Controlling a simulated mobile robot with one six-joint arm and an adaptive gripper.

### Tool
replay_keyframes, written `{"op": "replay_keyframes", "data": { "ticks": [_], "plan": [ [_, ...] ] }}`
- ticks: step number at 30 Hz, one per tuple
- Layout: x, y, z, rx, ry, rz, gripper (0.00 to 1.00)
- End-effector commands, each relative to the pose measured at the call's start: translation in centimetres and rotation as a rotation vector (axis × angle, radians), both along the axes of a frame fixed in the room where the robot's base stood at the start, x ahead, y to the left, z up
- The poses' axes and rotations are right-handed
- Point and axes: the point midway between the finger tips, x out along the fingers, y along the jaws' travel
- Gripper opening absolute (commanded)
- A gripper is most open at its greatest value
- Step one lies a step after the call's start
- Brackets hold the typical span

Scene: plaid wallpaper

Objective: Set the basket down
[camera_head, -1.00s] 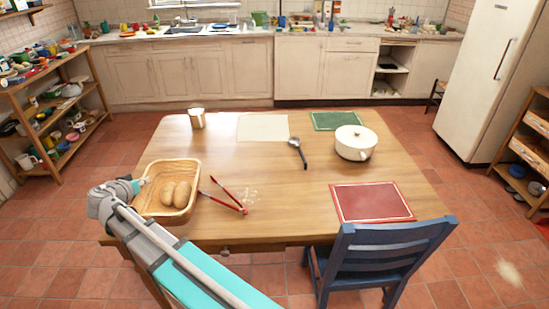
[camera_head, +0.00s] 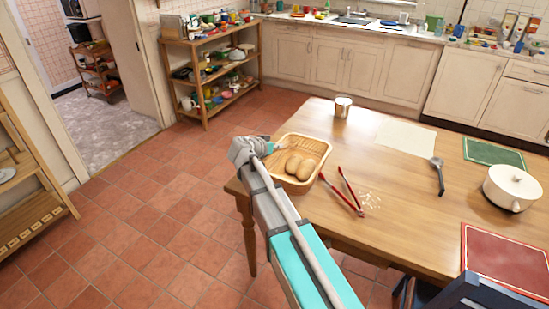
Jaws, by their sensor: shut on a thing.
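A light wooden basket (camera_head: 281,174) with a few brown, potato-like or bread-like lumps (camera_head: 300,166) in it is at the left end of the wooden table (camera_head: 395,165). My gripper (camera_head: 266,141) is at the basket's far left rim and is shut on it. My arm comes in from the bottom and hides part of the basket's left side. The fingertips are small and partly hidden. I cannot tell whether the basket touches the tabletop or is held slightly above it.
Red tongs (camera_head: 343,194) and white crumbs lie right of the basket. A metal cup (camera_head: 343,106), pale mat (camera_head: 405,135), ladle (camera_head: 438,174), green mat (camera_head: 493,154), white pot (camera_head: 511,187) and red mat (camera_head: 505,259) are on the table. Floor left of the table is clear.

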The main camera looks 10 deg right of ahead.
Motion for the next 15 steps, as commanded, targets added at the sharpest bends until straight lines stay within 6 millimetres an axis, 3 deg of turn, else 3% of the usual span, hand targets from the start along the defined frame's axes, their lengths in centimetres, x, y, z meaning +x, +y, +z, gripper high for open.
{"op": "replay_keyframes", "data": {
  "ticks": [1, 8, 15],
  "plan": [
    [1.4, 0.1, -0.8, -0.002, 0.000, 0.000, 0.00],
    [5.3, 0.3, -2.6, -0.002, 0.000, 0.000, 0.00],
    [6.9, 0.4, -5.1, -0.001, 0.000, 0.001, 0.00]
  ]
}}
